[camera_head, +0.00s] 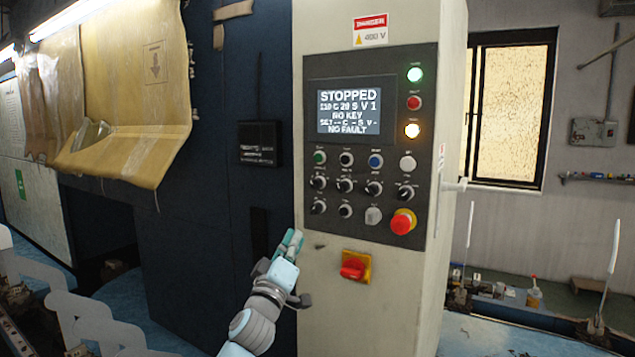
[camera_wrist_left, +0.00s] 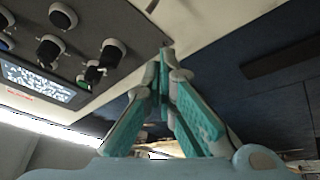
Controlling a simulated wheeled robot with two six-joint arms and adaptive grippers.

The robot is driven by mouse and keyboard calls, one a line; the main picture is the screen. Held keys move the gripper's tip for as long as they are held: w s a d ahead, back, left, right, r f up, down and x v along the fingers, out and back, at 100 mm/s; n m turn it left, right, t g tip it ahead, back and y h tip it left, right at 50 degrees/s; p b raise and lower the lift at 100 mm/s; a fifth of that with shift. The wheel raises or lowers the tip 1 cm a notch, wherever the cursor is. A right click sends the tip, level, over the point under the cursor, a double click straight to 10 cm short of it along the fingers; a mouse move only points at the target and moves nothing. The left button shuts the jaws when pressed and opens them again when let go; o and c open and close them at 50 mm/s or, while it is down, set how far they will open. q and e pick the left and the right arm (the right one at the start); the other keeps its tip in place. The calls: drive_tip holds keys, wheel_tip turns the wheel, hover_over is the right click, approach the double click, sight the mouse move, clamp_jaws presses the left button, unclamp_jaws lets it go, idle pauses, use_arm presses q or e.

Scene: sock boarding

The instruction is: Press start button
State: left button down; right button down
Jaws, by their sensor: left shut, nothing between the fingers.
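The control panel (camera_head: 372,150) is dark grey and set in the front of a cream cabinet. A green button (camera_head: 319,157) sits at the left end of the row below the screen; I take it for the start button, but its label is too small to read. The screen (camera_head: 348,111) reads STOPPED, NO KEY and NO FAULT. My left gripper (camera_head: 290,238) is shut and empty, below and left of the panel and apart from the button. In the left wrist view its fingertips (camera_wrist_left: 165,52) meet near the panel's edge. My right gripper is not in view.
Several black knobs (camera_head: 345,185) fill the rows under the buttons. A red emergency stop (camera_head: 402,222) sits at lower right, and a red rotary switch (camera_head: 354,267) on yellow is below the panel. A black box (camera_head: 260,143) juts from the dark blue wall at left.

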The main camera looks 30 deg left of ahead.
use_arm(q)
drive_tip(key=s+d+r+n+t, duration=0.1)
drive_tip(key=s+r, duration=0.3)
drive_tip(key=r, duration=0.5)
drive_tip(key=s+d+r+n+t, duration=0.1)
drive_tip(key=s+r+t, duration=0.2)
drive_tip(key=r, duration=0.5)
drive_tip(key=shift+s+d+r+y, duration=0.25)
drive_tip(key=shift+s+r+y, duration=0.1)
drive_tip(key=shift+s+y, duration=0.05)
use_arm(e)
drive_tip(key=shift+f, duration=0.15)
use_arm(q)
drive_tip(key=shift+w, duration=0.15)
